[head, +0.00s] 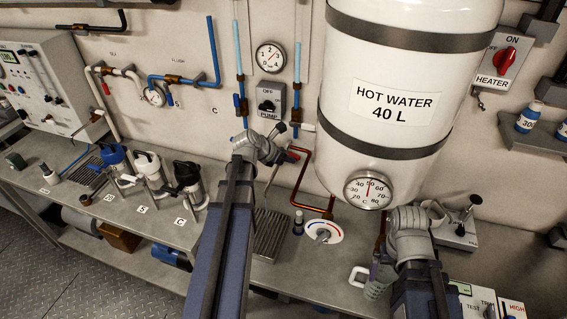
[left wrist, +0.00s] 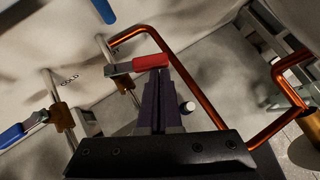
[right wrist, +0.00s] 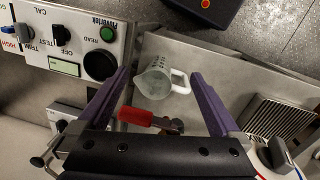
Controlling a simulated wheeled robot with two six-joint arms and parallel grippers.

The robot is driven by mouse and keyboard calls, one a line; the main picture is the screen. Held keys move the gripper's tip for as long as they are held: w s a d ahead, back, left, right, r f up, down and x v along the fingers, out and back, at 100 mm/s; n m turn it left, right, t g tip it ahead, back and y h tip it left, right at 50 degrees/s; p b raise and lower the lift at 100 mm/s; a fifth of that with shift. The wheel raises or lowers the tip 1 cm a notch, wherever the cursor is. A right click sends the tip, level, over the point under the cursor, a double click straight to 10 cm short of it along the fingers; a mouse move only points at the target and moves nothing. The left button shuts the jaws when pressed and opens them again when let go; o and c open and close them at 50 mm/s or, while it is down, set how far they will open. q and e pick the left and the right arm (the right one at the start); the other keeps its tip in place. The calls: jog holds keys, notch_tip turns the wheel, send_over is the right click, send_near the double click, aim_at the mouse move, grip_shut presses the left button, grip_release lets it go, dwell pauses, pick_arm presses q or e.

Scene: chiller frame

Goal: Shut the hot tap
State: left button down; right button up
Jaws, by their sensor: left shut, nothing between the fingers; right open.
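A tap with a red lever handle (left wrist: 150,63) sits on the wall pipe in the left wrist view, next to a copper pipe (left wrist: 180,32). Its red end also shows in the head view (head: 294,156), just right of my left gripper. My left gripper (left wrist: 158,76) is shut and empty, its tips right at the red handle; I cannot tell if they touch. A second red lever (right wrist: 136,116) shows in the right wrist view, between the fingers of my open right gripper (right wrist: 160,73). A clear jug (right wrist: 155,80) with a white handle stands beyond it.
A blue lever tap (left wrist: 22,131) is left of the red one in the left wrist view. The hot water tank (head: 405,75) hangs above the bench, with a dial (head: 322,231) below it. Several lidded vessels (head: 190,180) stand at left. A tester box (right wrist: 85,45) is near my right gripper.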

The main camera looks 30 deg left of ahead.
aim_at(297, 157)
pick_arm(q)
jog(key=shift+w+d, duration=0.3)
jog(key=shift+w, duration=0.3)
jog(key=shift+w+d, duration=0.3)
jog(key=shift+w, duration=0.4)
jog(key=shift+w+d+r, duration=0.1)
jog(key=shift+w+d, duration=0.05)
jog(key=shift+w, duration=0.15)
jog(key=s+d+r+p, duration=0.2)
jog(key=s+r+p, duration=0.4)
jog(key=s, duration=0.5)
jog(key=shift+s+r+p, duration=0.3)
jog(key=shift+r+p, duration=0.05)
jog(key=shift+p, duration=0.25)
jog(key=shift+s, duration=0.1)
